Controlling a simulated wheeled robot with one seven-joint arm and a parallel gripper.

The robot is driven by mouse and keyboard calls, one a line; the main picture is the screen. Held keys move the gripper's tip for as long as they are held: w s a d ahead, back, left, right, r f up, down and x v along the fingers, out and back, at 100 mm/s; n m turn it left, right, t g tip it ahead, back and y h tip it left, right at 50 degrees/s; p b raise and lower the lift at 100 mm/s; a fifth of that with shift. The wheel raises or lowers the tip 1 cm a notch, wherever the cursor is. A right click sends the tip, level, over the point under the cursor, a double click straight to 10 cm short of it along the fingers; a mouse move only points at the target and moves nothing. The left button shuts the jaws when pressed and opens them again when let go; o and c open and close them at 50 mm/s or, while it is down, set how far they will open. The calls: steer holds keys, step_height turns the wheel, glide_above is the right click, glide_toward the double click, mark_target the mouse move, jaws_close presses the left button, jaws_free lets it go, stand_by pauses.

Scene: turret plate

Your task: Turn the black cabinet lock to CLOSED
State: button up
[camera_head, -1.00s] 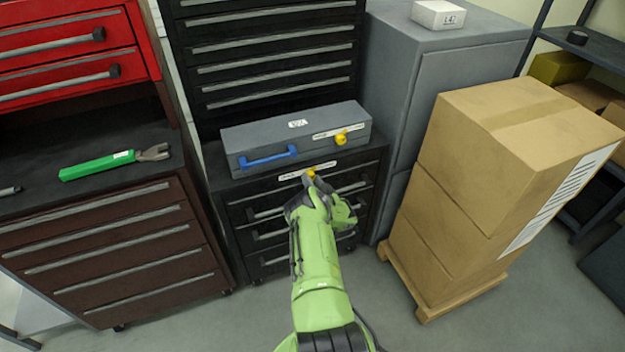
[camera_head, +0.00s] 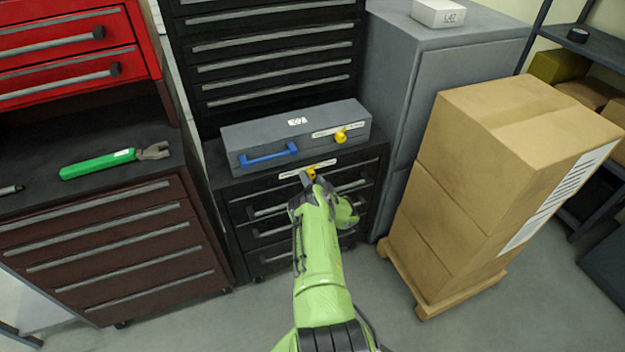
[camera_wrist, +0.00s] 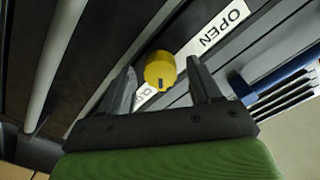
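The black cabinet (camera_head: 243,215) stands below the grey case, with a white label strip and a yellow lock knob (camera_head: 311,172) at its upper front edge. In the wrist view the yellow knob (camera_wrist: 160,70) sits between the word OPEN (camera_wrist: 222,28) and a second word partly hidden by my gripper. A small dark mark shows on the knob's lower edge. My gripper (camera_wrist: 160,82) is open, with one finger on each side of the knob; gaps show, and I cannot tell contact. In the head view my gripper (camera_head: 308,182) is at the knob and partly covers it.
The grey case (camera_head: 297,123) with a blue handle (camera_head: 268,155) and its own yellow knob (camera_head: 341,136) lies on the cabinet. Stacked cardboard boxes (camera_head: 480,200) stand at the right. A green tool (camera_head: 100,165) lies on the left bench.

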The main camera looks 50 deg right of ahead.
steer(key=p+v, duration=0.8)
steer(key=v, duration=0.7)
steer(key=shift+s+a, duration=0.15)
steer(key=shift+s, duration=0.2)
